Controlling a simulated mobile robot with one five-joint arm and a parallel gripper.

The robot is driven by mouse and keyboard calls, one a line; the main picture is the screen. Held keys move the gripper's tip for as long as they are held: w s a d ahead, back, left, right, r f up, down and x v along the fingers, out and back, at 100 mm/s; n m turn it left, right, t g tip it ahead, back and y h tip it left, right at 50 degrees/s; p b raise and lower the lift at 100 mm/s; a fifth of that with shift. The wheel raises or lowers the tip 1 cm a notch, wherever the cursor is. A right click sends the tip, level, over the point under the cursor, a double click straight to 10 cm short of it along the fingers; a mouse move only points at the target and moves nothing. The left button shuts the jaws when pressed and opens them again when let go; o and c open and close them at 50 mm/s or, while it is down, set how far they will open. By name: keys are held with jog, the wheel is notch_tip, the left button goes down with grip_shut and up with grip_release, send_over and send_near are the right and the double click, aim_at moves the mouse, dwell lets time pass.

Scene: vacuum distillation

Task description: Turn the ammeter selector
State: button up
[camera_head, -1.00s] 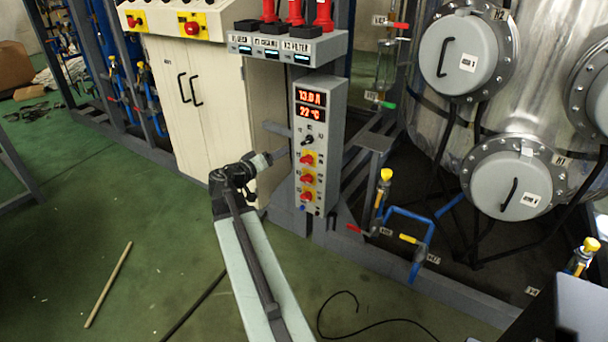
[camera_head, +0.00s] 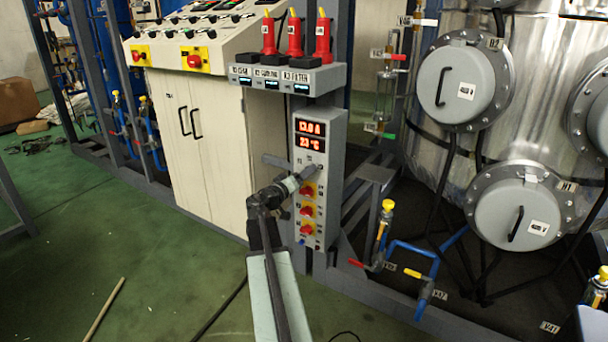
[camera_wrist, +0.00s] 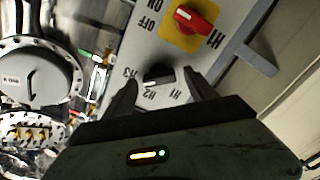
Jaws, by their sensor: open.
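The ammeter selector (camera_wrist: 158,75) is a black knob with a white mark on a grey panel. Labels H1, H2 and H3 are printed around it. My gripper (camera_wrist: 160,82) is open, with one dark finger on each side of the knob in the wrist view. I cannot tell whether the fingers touch it. In the head view my gripper (camera_head: 308,174) reaches the grey control box (camera_head: 334,150) below its displays and largely hides the selector. The upper red display (camera_head: 311,127) reads about 13.0 A and the lower one (camera_head: 310,145) reads 23 °C.
Several red rotary switches on yellow plates sit below the selector; one, labelled H1 (camera_wrist: 194,19), is close to it in the wrist view. A grey bar (camera_wrist: 258,57) juts from the box's side. A cream cabinet (camera_head: 205,150) stands left, valves and blue pipes (camera_head: 412,250) right.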

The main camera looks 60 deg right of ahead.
jog(key=c, duration=1.4)
jog(key=shift+w+a+f+n, duration=0.1)
jog(key=shift+n, duration=2.3)
jog(key=shift+w+f+n, duration=0.1)
jog(key=shift+n, duration=2.3)
jog(key=o, duration=1.4)
jog(key=shift+r, duration=0.1)
jog(key=shift+s, duration=0.1)
